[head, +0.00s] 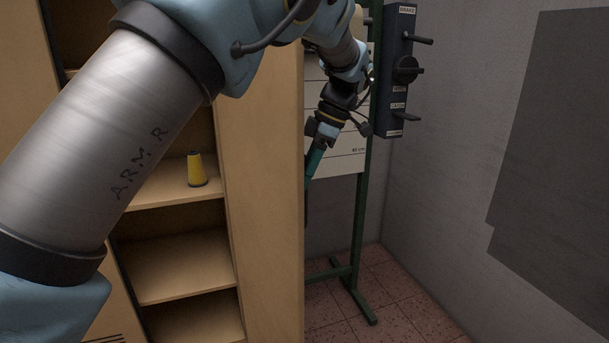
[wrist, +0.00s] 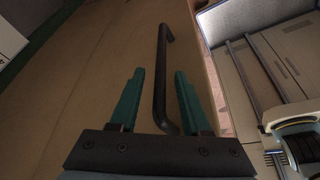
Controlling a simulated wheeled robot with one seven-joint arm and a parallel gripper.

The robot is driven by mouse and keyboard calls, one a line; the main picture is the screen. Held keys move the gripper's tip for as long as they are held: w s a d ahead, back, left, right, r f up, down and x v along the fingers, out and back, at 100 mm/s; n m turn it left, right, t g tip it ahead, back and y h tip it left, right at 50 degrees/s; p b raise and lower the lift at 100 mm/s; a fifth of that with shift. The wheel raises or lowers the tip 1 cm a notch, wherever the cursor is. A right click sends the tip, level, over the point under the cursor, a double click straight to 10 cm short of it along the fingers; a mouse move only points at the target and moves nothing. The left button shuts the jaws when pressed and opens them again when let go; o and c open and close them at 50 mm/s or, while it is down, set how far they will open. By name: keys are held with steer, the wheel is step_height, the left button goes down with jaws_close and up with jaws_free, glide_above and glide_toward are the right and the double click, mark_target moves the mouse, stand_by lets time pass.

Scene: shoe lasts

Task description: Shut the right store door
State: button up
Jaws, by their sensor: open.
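The store is a wooden cabinet with open shelves (head: 185,265). Its right door (head: 262,190) stands open, with its inner face towards the head camera. My gripper (head: 312,170) is at the door's far right edge, on the outer side, and its tips are partly hidden behind that edge. In the wrist view the door's tan outer face (wrist: 85,75) fills much of the picture. A black bar handle (wrist: 161,85) runs between the two green fingers of my open gripper (wrist: 159,74). I cannot tell whether a finger touches the handle.
A yellow spool (head: 197,170) stands on a shelf. A green stand (head: 361,225) with pale boards and a dark control box (head: 396,75) with levers are right of the door, close to my wrist. Some tiled floor (head: 400,290) is clear.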

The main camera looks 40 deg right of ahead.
steer(key=shift+w+a+f, duration=0.1)
steer(key=shift+a+f, duration=0.05)
steer(key=shift+f, duration=0.25)
jaws_close()
stand_by(1.3)
